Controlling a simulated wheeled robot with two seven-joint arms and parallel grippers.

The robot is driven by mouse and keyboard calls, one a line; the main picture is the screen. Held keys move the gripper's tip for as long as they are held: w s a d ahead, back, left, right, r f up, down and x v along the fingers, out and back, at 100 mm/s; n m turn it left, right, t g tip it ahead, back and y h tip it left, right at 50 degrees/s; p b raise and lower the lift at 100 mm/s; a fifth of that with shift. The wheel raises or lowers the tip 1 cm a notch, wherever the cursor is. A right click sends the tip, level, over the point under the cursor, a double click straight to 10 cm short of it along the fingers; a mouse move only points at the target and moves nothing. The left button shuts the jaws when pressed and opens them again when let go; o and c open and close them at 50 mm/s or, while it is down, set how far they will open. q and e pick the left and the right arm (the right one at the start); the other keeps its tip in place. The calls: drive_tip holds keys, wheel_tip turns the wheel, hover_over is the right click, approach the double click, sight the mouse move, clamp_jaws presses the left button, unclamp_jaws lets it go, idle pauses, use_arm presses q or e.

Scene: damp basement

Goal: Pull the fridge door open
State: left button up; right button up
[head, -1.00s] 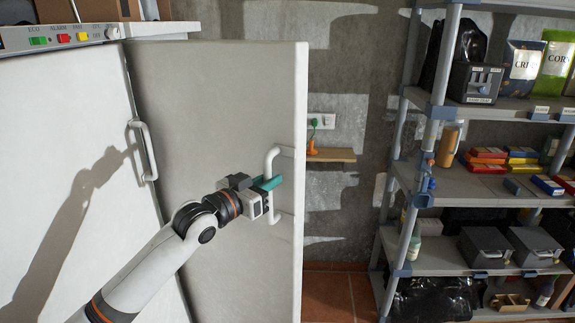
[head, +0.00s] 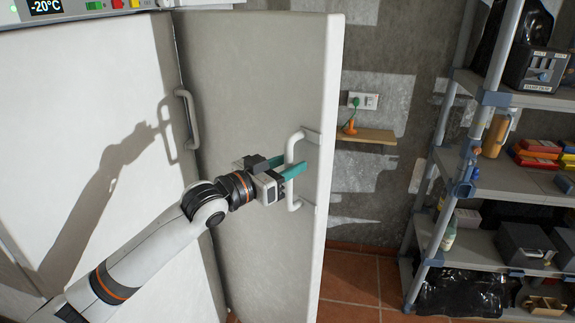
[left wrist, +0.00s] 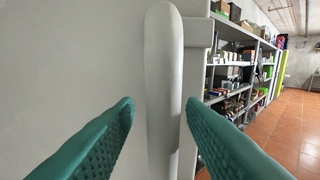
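The fridge door (head: 255,85) is a tall grey-white panel with a thick white right edge. It stands at an angle to the white panel on its left. Its white vertical bar handle (head: 291,150) is near the right edge, and also shows in the left wrist view (left wrist: 160,60). My left gripper (head: 290,168) is at this handle with teal fingers. In the left wrist view the fingers are apart, one on each side of the bar, with a clear gap on the left and the right fingertip close to the bar. My right gripper is out of view.
A white panel (head: 95,130) with its own handle (head: 188,120) stands left, under a control strip (head: 95,5) reading -20°C. A small wooden wall shelf (head: 367,136) and socket (head: 363,101) are behind the door. Loaded shelving (head: 500,180) stands right. Tiled floor (head: 350,285) shows between.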

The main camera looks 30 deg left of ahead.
use_arm(q)
drive_tip(key=shift+s+f, duration=0.1)
drive_tip(key=shift+s, duration=0.05)
drive_tip(key=b+v, duration=0.5)
drive_tip(key=v, duration=0.6)
drive_tip(key=shift+s+a+b, duration=0.2)
drive_tip(key=shift+s+b, duration=0.15)
drive_tip(key=shift+b, duration=0.05)
